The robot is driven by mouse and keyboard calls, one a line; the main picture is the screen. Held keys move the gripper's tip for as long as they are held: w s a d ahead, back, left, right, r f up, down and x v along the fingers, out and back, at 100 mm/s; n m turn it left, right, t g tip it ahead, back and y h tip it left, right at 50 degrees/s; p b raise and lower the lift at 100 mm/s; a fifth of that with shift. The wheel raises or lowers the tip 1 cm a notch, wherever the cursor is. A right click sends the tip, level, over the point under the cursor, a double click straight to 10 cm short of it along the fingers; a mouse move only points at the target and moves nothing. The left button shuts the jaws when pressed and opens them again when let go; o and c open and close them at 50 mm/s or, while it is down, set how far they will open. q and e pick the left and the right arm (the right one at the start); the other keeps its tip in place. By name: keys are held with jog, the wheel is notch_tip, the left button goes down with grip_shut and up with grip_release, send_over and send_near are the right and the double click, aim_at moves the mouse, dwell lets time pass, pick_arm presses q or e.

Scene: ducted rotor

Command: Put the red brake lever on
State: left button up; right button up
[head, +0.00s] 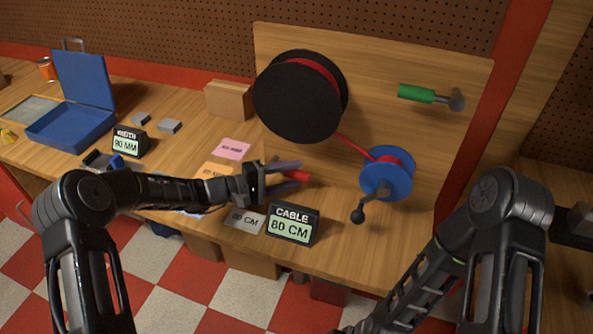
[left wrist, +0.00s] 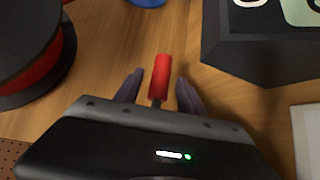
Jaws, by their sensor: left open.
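The red brake lever (head: 300,176) lies on the wooden bench below the large black reel. In the left wrist view, its red grip (left wrist: 161,76) and a short grey stem show, and the rest of the stem is hidden by my gripper body. My left gripper (head: 287,175) is open, with one finger on each side of the lever. In the left wrist view, the fingers (left wrist: 159,84) stand apart from it, with a gap on both sides. My right arm comes in at the right, but its gripper is out of the picture.
An upright wooden board (head: 400,135) carries the black reel (head: 290,100), a blue spool (head: 380,180) with a crank, and a green-handled lever (head: 416,94). A "CABLE 80 CM" display (head: 293,224) stands close in front. A blue open case (head: 72,125) stands at left.

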pick_arm(q)
jog(key=shift+x, duration=0.9)
jog(key=shift+c, duration=0.5)
grip_shut()
